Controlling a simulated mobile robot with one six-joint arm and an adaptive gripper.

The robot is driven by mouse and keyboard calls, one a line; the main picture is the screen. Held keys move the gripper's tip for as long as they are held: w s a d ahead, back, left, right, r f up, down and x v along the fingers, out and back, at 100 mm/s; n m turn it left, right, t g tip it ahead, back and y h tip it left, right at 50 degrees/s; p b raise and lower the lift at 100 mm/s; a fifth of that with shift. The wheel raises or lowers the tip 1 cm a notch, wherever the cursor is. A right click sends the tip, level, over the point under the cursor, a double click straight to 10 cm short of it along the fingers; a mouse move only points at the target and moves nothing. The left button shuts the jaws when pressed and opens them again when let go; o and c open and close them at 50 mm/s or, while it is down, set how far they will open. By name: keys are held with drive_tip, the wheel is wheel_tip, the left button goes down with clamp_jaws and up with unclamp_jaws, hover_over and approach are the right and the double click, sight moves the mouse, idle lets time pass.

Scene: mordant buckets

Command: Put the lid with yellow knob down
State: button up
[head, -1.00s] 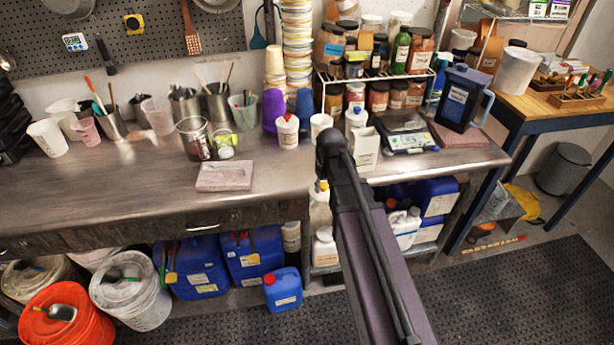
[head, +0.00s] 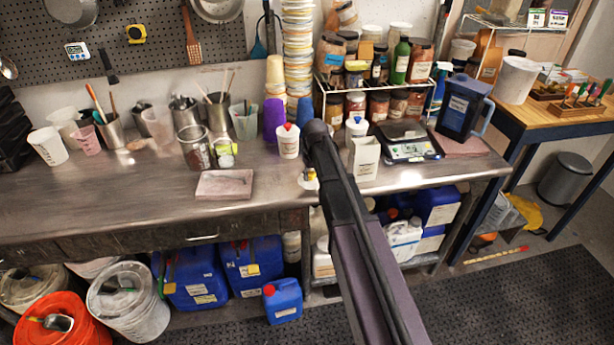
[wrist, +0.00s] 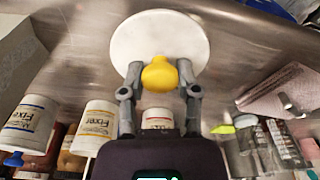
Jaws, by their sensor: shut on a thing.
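The lid (wrist: 160,35) is a white round disc with a yellow knob (wrist: 160,74). My gripper (wrist: 160,70) is shut on the knob, one finger on each side. In the wrist view the lid lies flat against the view of the metal bench top; I cannot tell whether it touches it. In the head view the lid (head: 307,182) shows as a small pale piece near the bench's front edge, left of my arm. My arm hides the rest of it and most of the gripper.
The metal bench (head: 120,200) has clear room at its left front. A pinkish slab (head: 223,184) lies left of the lid. A red-capped white bottle (head: 288,141) stands behind, and a white carton (head: 364,158) and a scale (head: 408,148) stand to the right.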

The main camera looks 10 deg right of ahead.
drive_tip(key=shift+w+a+f, duration=0.1)
drive_tip(key=shift+w, duration=0.75)
drive_tip(key=shift+w+a+f, duration=0.1)
drive_tip(key=shift+w, duration=0.75)
drive_tip(key=shift+w+a, duration=0.15)
drive_tip(key=shift+w, duration=0.45)
wheel_tip(320, 180, down, 4)
drive_tip(key=b, duration=0.4)
drive_tip(key=shift+r, duration=0.2)
drive_tip(key=shift+f, duration=0.15)
drive_tip(key=o, duration=0.9)
drive_tip(key=shift+r, duration=0.2)
drive_tip(key=r+p, duration=0.4)
drive_tip(key=s+r+p, duration=0.1)
drive_tip(key=r+p, duration=0.7)
drive_tip(key=shift+s+d, duration=0.15)
drive_tip(key=shift+d, duration=0.05)
